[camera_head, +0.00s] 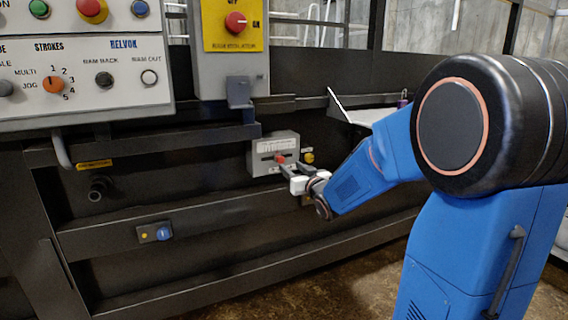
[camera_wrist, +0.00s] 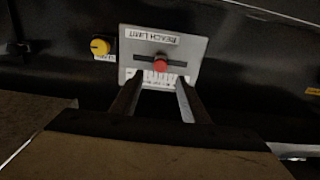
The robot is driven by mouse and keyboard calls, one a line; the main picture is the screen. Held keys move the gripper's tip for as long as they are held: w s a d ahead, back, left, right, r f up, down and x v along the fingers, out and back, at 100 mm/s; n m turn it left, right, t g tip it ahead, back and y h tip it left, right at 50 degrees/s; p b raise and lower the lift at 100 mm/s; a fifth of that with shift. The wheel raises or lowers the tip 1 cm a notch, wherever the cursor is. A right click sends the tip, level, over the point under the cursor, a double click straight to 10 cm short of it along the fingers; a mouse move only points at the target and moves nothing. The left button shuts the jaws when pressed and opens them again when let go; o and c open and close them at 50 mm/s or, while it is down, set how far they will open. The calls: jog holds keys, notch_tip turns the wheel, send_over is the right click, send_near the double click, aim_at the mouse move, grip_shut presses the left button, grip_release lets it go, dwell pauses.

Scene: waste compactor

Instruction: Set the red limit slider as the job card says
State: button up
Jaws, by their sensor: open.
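The red limit slider (camera_wrist: 160,64) is a small red knob in a dark horizontal slot on a grey plate (camera_wrist: 190,45) in the wrist view. The plate's label, upside down there, reads REACH LIMIT, and a scale runs along the slot's other side. In the head view the plate is a grey box (camera_head: 262,150) on the dark frame, with the red knob (camera_head: 280,158) on its front. My gripper (camera_wrist: 160,86) is open, its two fingers pointing at the plate on either side of the knob's line. I cannot tell whether they touch the knob. No job card is readable.
A yellow knob (camera_wrist: 100,46) sits beside the plate, and it also shows in the head view (camera_head: 308,157). A control panel (camera_head: 85,112) and a yellow switch box (camera_head: 232,60) are above left. A blue knob (camera_head: 163,232) and a black pipe stub (camera_head: 98,188) are lower left.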

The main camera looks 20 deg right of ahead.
aim_at(281, 160)
jog(key=shift+w+a, duration=0.15)
jog(key=shift+w, duration=3.3)
